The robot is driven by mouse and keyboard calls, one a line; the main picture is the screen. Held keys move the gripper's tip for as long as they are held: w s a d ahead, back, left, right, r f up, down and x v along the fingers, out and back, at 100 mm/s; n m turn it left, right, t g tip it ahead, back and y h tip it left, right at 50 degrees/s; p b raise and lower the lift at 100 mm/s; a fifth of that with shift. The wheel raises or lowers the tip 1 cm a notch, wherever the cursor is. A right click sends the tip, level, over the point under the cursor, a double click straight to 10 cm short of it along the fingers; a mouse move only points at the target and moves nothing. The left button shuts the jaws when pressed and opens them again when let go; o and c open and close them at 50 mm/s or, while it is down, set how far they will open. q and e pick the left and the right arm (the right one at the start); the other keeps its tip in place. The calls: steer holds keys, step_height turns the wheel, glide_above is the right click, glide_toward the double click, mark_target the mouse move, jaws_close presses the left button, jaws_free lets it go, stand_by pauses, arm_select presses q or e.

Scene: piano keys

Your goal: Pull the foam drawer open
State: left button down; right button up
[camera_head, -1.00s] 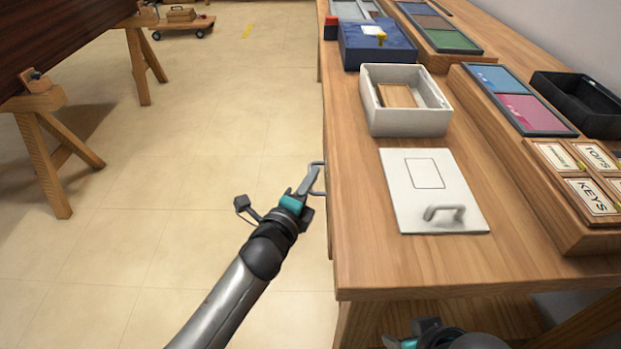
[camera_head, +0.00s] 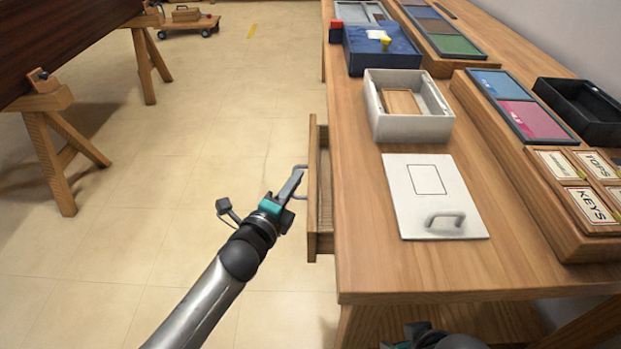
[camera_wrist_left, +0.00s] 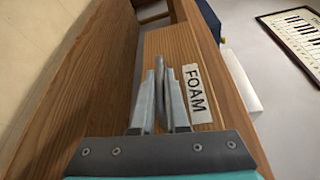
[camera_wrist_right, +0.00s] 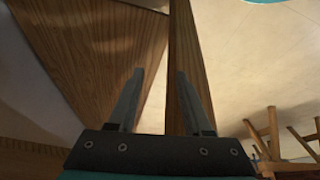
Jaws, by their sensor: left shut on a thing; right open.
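The foam drawer (camera_head: 313,190) sticks out a little from the left side of the wooden workbench, its inside partly showing. In the left wrist view its wooden front (camera_wrist_left: 178,45) bears a white FOAM label (camera_wrist_left: 197,93). My left gripper (camera_head: 293,187) is shut on the drawer's metal handle (camera_head: 300,167); the fingers also show in the left wrist view (camera_wrist_left: 165,95), hiding most of the handle. My right gripper (camera_wrist_right: 155,100) is open, low at the bench's near end; a wooden post or edge (camera_wrist_right: 183,60) appears beyond its fingers.
On the workbench (camera_head: 375,265) lie a white lid with a handle (camera_head: 432,190), a white box (camera_head: 410,127), a blue box (camera_head: 375,55) and a black tray (camera_head: 580,108). The floor (camera_head: 220,130) left of the bench is clear up to a wooden trestle (camera_head: 55,130).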

arm_select(q)
steer(key=a+p, duration=0.1)
steer(key=a, duration=1.8)
arm_select(e)
steer(key=shift+s+f+g, duration=0.1)
steer(key=shift+f+g, duration=0.2)
steer(key=shift+f, duration=1.4)
arm_select(q)
steer(key=c, duration=0.9)
jaws_free()
steer(key=shift+p+v, duration=2.45)
steer(key=shift+v, duration=5.2)
arm_select(e)
steer(key=s+d+f+g, duration=0.1)
steer(key=s+f, duration=0.3)
steer(key=f, duration=0.5)
